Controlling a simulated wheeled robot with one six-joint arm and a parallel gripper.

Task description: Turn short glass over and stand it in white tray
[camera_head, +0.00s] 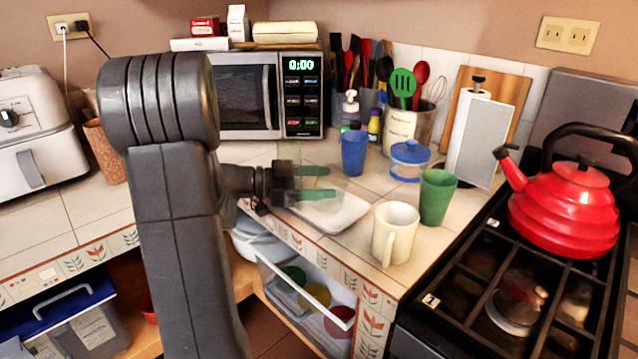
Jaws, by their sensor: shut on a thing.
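My gripper (315,182) reaches in from the left over the counter, its two green fingers pointing right. It is shut on the short glass (322,183), which is clear and very faint against the tiles, so its outline and which end is up are hard to tell. The white tray (347,220) lies flat on the counter just below and to the right of the gripper. The glass and fingers overlap the tray's back left part in the picture; I cannot tell whether the glass touches it. No other thing shows in the tray.
A cream mug (396,235) stands right of the tray near the counter edge, with a green cup (437,197) beyond it. A blue cup (354,153) and a blue-lidded jar (409,160) stand behind. A red kettle (565,210) sits on the stove at right.

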